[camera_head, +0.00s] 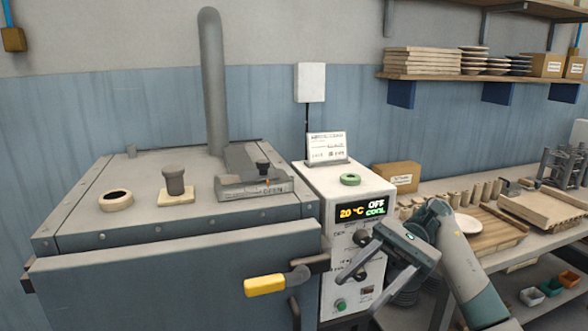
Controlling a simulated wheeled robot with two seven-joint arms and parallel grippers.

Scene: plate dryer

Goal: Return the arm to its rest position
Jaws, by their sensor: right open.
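My right arm comes in from the bottom right. Its gripper (360,292) is open and empty, with its two fingers apart and pointing down-left. It is in front of the control box (323,187), partly covering its knobs. The box display (361,211) reads 20 °C, OFF and COOL. The grey dryer (170,270) stands to the left with its front panel closed as far as I can see. Its yellow handle (265,286) is left of my right gripper and apart from it. My left gripper is not in view.
The workbench (440,187) at right holds clay pieces, a white plate (460,225) and a cardboard box (396,177). A wall shelf (430,76) is above.

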